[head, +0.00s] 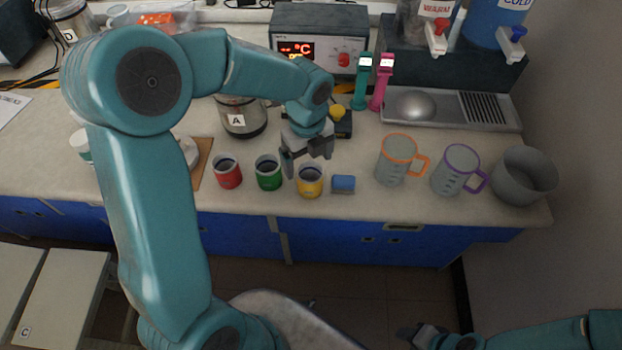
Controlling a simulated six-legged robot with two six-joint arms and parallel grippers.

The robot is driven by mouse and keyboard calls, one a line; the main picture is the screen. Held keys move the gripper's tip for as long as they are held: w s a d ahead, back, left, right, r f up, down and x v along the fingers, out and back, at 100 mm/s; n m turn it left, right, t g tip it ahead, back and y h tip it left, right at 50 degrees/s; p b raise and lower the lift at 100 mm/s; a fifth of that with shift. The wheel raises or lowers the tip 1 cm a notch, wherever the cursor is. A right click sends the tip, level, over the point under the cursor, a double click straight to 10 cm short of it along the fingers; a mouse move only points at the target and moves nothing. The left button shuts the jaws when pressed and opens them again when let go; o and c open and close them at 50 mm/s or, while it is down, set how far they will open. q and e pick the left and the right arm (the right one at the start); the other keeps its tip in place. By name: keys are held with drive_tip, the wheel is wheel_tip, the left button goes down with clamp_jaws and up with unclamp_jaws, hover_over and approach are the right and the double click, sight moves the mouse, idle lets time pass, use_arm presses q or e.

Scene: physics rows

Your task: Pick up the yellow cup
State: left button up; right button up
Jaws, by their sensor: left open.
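The yellow cup (310,187) stands upright on the counter near its front edge, the rightmost of three small cups in a row. It has a pale band and a dark inside. My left gripper (305,166) is open and points down just above and behind the yellow cup's rim. It overlaps the rim in the picture, so I cannot tell whether it touches. The green cup (268,176) and red cup (228,174) stand to its left. My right gripper (414,331) is low at the bottom right, away from the counter, and its jaws are too small to read.
A blue block (343,184) lies just right of the yellow cup. An orange-rimmed jug (392,162), a purple-rimmed jug (452,172) and a grey bowl (523,178) stand further right. A steel pot (240,120) marked A and a heater box (318,42) are behind.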

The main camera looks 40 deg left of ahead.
sight(309, 178)
use_arm(q)
drive_tip(key=shift+s+d+f, duration=0.15)
drive_tip(key=shift+s+f, duration=0.05)
drive_tip(key=shift+f, duration=0.45)
drive_tip(key=f, duration=0.5)
drive_tip(key=shift+d+f, duration=0.1)
drive_tip(key=shift+d, duration=0.1)
drive_tip(key=c, duration=1.1)
